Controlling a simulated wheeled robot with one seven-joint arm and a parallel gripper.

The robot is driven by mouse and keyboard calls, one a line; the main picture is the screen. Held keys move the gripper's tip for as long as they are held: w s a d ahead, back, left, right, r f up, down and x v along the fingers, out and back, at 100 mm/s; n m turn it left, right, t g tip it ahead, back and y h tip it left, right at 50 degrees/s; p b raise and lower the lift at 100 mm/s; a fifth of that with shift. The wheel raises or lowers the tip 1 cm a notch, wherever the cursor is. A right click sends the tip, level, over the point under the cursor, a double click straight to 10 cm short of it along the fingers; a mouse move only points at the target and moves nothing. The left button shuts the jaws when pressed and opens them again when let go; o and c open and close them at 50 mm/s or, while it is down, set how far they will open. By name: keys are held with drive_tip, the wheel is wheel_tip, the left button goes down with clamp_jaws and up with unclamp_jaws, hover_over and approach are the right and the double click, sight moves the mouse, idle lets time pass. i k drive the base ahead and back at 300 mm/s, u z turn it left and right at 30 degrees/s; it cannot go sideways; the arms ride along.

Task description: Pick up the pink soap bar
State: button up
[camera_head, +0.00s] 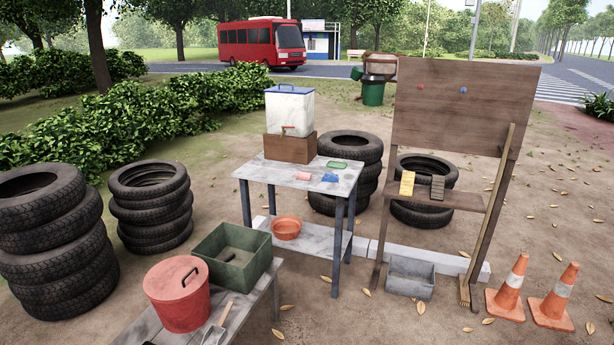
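The pink soap bar (291,178) lies on the grey top of a small table (262,169) with dark blue legs. It is in front of the wooden block under a white water container. A blue item (319,180), perhaps a cloth or sponge, lies just to its right. A green flat item (337,164) lies behind that. My gripper is not in view.
The white container (290,110) with a blue lid stands on a wooden block (290,147). An orange basin (286,228) sits on the lower shelf. A low bench with a red bucket (178,300) and green crate (214,262) stands front left. Tyre stacks (150,205), a wooden board stand (455,100) and cones (510,290) surround it.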

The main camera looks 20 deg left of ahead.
sight(301, 175)
drive_tip(key=u, duration=0.15)
drive_tip(key=i, duration=1.9)
drive_tip(key=u, duration=0.6)
drive_tip(key=i, duration=1.05)
drive_tip(key=u, duration=1.8)
drive_tip(key=i, duration=0.9)
drive_tip(key=u, duration=0.85)
